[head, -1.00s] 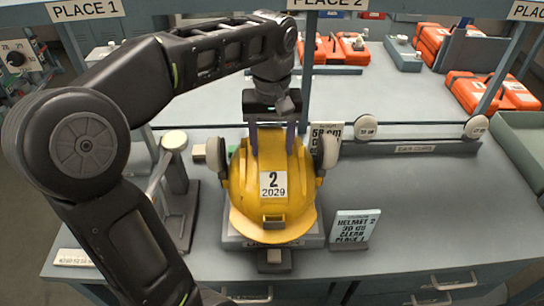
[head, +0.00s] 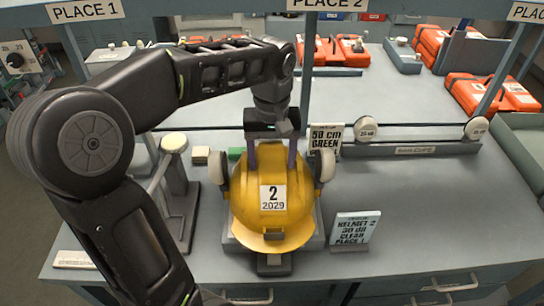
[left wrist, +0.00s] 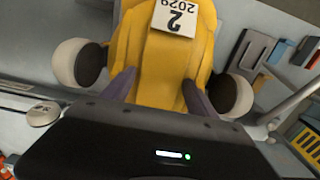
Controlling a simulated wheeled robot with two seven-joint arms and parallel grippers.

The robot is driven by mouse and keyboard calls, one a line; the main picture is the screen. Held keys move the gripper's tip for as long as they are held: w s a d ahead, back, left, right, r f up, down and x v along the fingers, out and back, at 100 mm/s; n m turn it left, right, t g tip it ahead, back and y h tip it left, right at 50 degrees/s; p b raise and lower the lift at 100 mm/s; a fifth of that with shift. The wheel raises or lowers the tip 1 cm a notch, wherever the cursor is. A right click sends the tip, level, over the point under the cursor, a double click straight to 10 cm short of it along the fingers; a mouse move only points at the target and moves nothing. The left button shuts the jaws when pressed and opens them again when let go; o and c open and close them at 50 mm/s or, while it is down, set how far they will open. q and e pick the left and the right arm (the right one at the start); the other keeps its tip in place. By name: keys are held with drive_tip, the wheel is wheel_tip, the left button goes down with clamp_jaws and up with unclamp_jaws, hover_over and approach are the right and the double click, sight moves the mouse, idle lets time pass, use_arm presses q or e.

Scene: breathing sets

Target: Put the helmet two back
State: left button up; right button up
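Helmet two (head: 272,170) is yellow, has a white label reading 2 and 2029, and sits at a grey stand (head: 230,243) on the bench, brim toward me. Pale round ear cups (head: 325,166) flank it. My left gripper (head: 271,158) reaches down from above, its two fingers on either side of the helmet's narrow upper rear part. In the left wrist view the yellow shell (left wrist: 160,60) fills the gap between the fingers (left wrist: 157,92), which appear to touch it. Whether the helmet rests fully on the stand is hidden. My right gripper is out of view.
A post stand (head: 176,185) is close on the left. The bench to the right (head: 440,210) is clear.

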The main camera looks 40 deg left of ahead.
use_arm(q)
drive_tip(key=shift+o, duration=0.9)
drive_tip(key=shift+r, duration=0.4)
wheel_tip(320, 180, up, 6)
drive_tip(key=shift+f+p, duration=0.1)
drive_tip(key=shift+p, duration=0.75)
drive_tip(key=shift+r+p, duration=0.65)
drive_tip(key=shift+p, duration=0.05)
drive_tip(key=shift+o, duration=0.4)
drive_tip(key=shift+f, duration=0.1)
